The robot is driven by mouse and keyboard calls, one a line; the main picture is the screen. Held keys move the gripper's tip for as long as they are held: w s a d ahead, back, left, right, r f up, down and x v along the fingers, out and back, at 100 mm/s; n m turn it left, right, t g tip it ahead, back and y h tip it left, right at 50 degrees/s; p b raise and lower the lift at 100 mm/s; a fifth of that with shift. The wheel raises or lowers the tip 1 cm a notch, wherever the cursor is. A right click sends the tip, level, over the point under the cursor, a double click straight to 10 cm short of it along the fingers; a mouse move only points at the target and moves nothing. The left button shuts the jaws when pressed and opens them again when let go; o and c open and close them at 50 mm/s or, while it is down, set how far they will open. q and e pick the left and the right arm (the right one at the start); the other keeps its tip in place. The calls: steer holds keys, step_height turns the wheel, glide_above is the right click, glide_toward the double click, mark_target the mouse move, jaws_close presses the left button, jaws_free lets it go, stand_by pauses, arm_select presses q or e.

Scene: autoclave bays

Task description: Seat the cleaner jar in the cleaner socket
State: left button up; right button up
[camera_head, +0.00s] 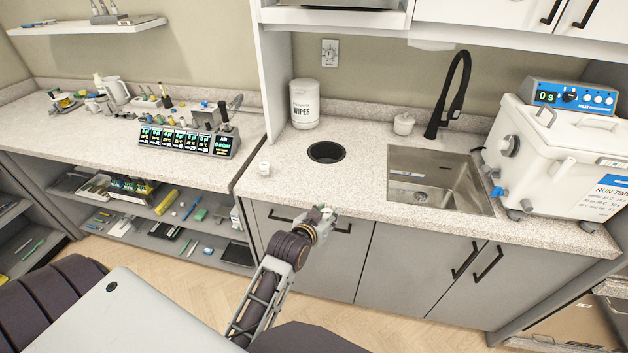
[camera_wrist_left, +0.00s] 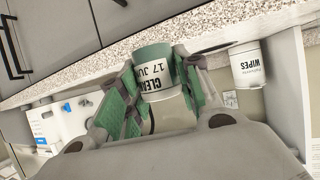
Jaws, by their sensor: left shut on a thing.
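The cleaner jar (camera_wrist_left: 155,78) shows in the left wrist view with a green end and a white label reading "CLEAN" and "17 JU"; the lettering is upside down there. My left gripper (camera_wrist_left: 158,98) is shut on it, with green pads on both sides. In the head view my left gripper (camera_head: 324,213) is in front of the counter edge by the cabinet doors, and the jar is mostly hidden. A round black-rimmed opening (camera_head: 326,152) is in the counter behind the gripper; I cannot tell if it is the cleaner socket. My right gripper is not in view.
A wipes tub (camera_head: 304,104) stands at the back. The sink (camera_head: 437,179), black faucet (camera_head: 449,96) and a white bath unit (camera_head: 553,155) are to the right. Counter around the opening is clear.

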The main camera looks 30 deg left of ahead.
arm_select(q)
steer(key=w+a+r+m+h+b, duration=0.1)
steer(key=w+a+r, duration=0.1)
steer(key=w+r, duration=0.75)
steer(key=w+a+r+m+h, duration=0.15)
steer(key=w+r, duration=0.45)
steer(key=r, duration=0.6)
steer(key=w+a+f+h, duration=0.1)
steer(key=a+f, duration=0.1)
steer(key=f, duration=0.4)
steer(key=w+a+f+m+h, duration=0.1)
steer(key=f, duration=0.5)
steer(key=shift+w+a+f+g, duration=0.25)
steer(key=shift+w+a+g, duration=0.1)
steer(key=shift+w+g, duration=0.05)
steer(key=shift+m, duration=0.25)
steer(key=shift+f, duration=3.15)
